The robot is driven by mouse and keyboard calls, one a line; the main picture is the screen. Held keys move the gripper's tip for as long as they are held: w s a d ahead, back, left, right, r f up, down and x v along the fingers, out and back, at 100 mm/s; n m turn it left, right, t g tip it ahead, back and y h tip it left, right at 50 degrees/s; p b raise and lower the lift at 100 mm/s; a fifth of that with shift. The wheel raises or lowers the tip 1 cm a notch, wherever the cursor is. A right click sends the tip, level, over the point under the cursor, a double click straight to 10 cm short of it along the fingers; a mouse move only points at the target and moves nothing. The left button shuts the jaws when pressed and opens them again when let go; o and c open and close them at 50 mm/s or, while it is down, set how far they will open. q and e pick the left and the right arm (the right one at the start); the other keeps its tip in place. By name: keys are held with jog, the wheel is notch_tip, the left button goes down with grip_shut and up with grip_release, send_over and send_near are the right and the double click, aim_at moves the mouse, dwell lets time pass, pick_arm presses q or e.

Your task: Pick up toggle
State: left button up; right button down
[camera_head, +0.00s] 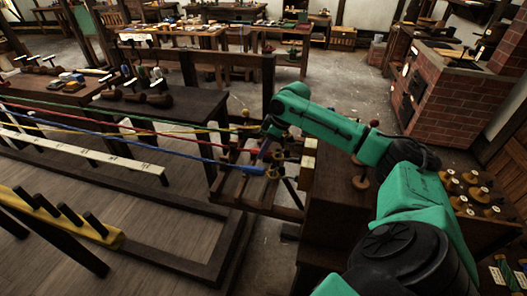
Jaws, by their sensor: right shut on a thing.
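My right arm reaches in from the lower right. Its gripper (264,143) is at the end of the green arm, by the wooden rope stand where the stretched ropes end. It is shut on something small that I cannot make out. I cannot tell whether that thing is the toggle. My left gripper is not in view.
Red, green, yellow and blue ropes (150,149) run from the left to the wooden stand (262,197). Dark benches (180,108) with small tools stand behind. Spools (478,190) stand at the right. A brick hearth (450,105) is at the back right.

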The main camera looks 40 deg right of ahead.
notch_tip(320, 180, up, 20)
jog(key=shift+w, duration=0.2)
jog(key=shift+p, duration=0.5)
